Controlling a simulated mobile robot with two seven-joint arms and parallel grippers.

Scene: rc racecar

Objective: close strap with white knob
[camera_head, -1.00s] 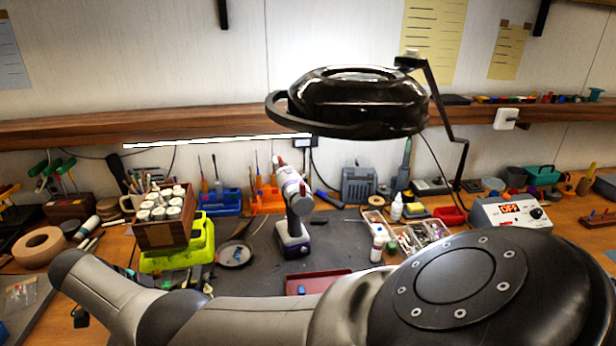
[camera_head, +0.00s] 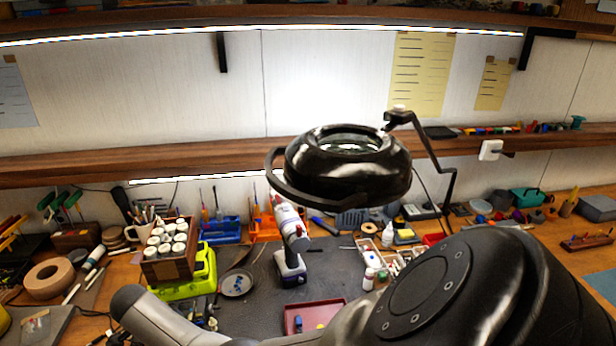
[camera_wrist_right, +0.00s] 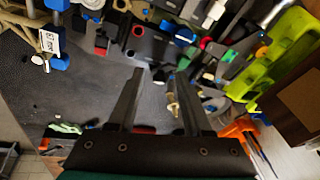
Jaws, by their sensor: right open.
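In the right wrist view my right gripper (camera_wrist_right: 155,95) is open, its two dark fingers apart over the dark mat. A small tan and metallic piece (camera_wrist_right: 172,104) shows beside the right finger; I cannot tell whether they touch. Dark car parts (camera_wrist_right: 150,45) with blue and red bits lie beyond the fingertips. A small whitish piece (camera_wrist_right: 215,12) shows at the top; I cannot tell whether it is the strap's white knob. The strap cannot be made out. In the head view, dark parts (camera_head: 198,312) are partly hidden by my arm. My left gripper is not in view.
A red tray (camera_head: 312,312), a small round dish (camera_head: 237,283) and a purple-based tool (camera_head: 290,265) are on the mat. The black ring lamp (camera_head: 345,165) hangs above.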

